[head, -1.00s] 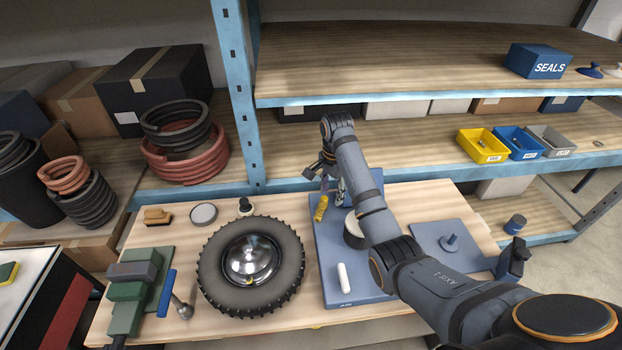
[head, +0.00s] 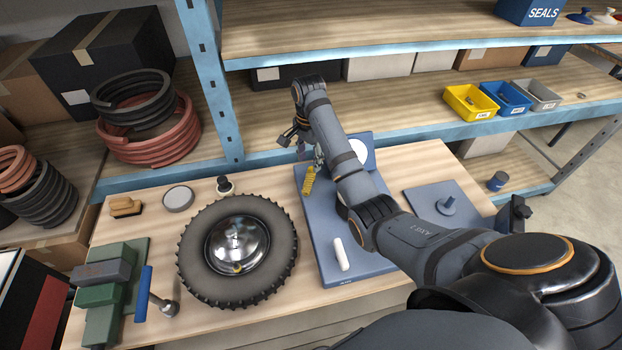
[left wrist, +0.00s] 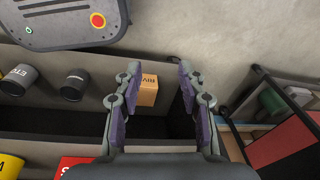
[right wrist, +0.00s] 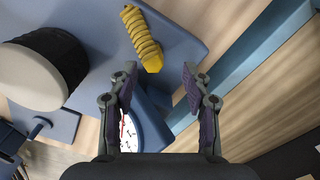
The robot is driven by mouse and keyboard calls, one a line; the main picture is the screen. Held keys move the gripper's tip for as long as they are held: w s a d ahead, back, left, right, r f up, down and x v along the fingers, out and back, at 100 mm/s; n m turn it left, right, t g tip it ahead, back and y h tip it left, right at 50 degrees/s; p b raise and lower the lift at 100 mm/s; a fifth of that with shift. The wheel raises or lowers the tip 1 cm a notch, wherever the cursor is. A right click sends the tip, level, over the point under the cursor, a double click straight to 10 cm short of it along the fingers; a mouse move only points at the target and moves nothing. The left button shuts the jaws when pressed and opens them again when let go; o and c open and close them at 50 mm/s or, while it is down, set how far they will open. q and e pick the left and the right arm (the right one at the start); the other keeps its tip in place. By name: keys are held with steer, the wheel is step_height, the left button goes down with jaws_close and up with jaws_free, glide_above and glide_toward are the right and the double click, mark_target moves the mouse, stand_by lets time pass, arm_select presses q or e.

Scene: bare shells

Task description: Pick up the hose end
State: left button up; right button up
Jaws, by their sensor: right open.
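A ribbed yellow coiled piece, which looks like the hose end (head: 308,180), lies at the left edge of the blue board (head: 318,262) on the bench. In the right wrist view the yellow piece (right wrist: 142,38) is just beyond my right fingertips, apart from them. My right gripper (right wrist: 158,74) is open and empty. In the head view its fingers are partly hidden by my arm. My left gripper (left wrist: 159,70) is open and empty in the left wrist view, away from the bench top, above an open bin holding an orange box (left wrist: 148,92). It is out of the head view.
A black tyre (head: 280,225) lies left of the board. A white stick (head: 341,254) and a white dial (head: 361,153) are on the board. In the right wrist view a pale-topped dark cylinder (right wrist: 35,75) stands near the yellow piece. A blue shelf edge (head: 140,178) runs behind the bench.

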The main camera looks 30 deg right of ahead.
mark_target(311, 169)
steer(key=shift+s+f+b, duration=0.2)
steer(key=shift+f+b, duration=0.1)
steer(key=shift+b, duration=0.05)
steer(key=f+b, duration=0.2)
steer(key=f, duration=0.1)
steer(key=f+b, duration=0.1)
steer(key=shift+s+d+f+b, duration=0.1)
steer(key=shift+s+f+b, duration=0.05)
steer(key=shift+s+b, duration=0.2)
steer(key=shift+w+f, duration=0.1)
steer(key=shift+w, duration=0.05)
steer(key=shift+r, duration=0.2)
steer(key=c, duration=0.5)
arm_select(q)
steer(key=f, duration=0.2)
steer(key=s+f, duration=0.1)
steer(key=f, duration=0.1)
steer(key=shift+s+f, duration=0.1)
steer(key=shift+s, duration=0.1)
arm_select(e)
jaws_close()
